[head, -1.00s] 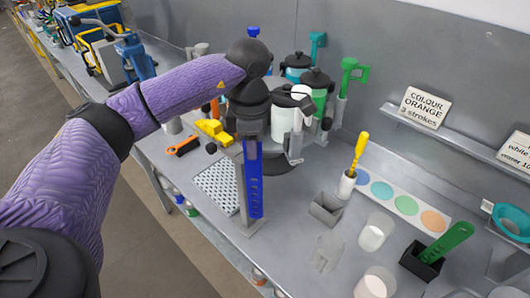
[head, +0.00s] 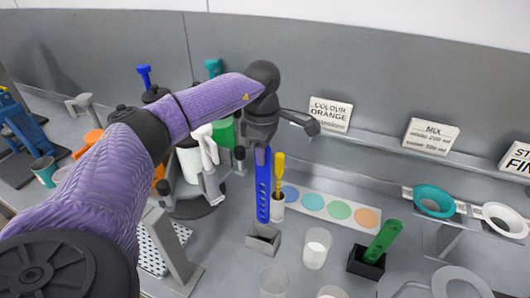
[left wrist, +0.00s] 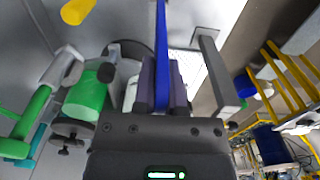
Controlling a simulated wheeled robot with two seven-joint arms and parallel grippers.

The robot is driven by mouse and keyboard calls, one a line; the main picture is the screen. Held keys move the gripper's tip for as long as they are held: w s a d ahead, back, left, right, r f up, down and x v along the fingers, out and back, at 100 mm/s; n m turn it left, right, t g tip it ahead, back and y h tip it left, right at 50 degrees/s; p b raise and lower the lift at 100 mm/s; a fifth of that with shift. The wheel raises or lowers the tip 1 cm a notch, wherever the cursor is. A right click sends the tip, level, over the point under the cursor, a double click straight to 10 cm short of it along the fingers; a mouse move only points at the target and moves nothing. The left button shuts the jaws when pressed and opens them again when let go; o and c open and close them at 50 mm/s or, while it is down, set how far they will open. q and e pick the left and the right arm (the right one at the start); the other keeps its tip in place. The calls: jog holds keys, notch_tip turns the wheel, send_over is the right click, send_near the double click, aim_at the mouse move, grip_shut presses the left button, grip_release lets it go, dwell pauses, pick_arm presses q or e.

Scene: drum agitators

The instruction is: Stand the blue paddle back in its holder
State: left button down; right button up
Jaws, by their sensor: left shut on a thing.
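My left gripper (head: 262,150) is shut on the blue paddle (head: 263,190), which hangs upright below it. The paddle also shows between the fingers in the left wrist view (left wrist: 162,50). The paddle's lower end is at or just above the small open grey holder (head: 263,240); I cannot tell whether it is inside the opening. The holder stands on the bench. The green paddle (head: 384,240) leans in a black holder (head: 366,263) to the right. My right gripper is not in view.
A yellow-handled tool (head: 279,172) in a white cup (head: 277,205) stands close behind and right of the blue paddle. A clear beaker (head: 315,248) is right of the grey holder. A drum station with green and white containers (head: 190,160) is to the left.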

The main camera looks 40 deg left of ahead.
pick_arm(q)
notch_tip(320, 180, down, 10)
jog(key=b, duration=0.7)
jog(key=shift+f, duration=0.2)
jog(key=c, duration=0.6)
grip_release()
notch_tip(320, 180, up, 10)
jog(key=shift+f, duration=0.1)
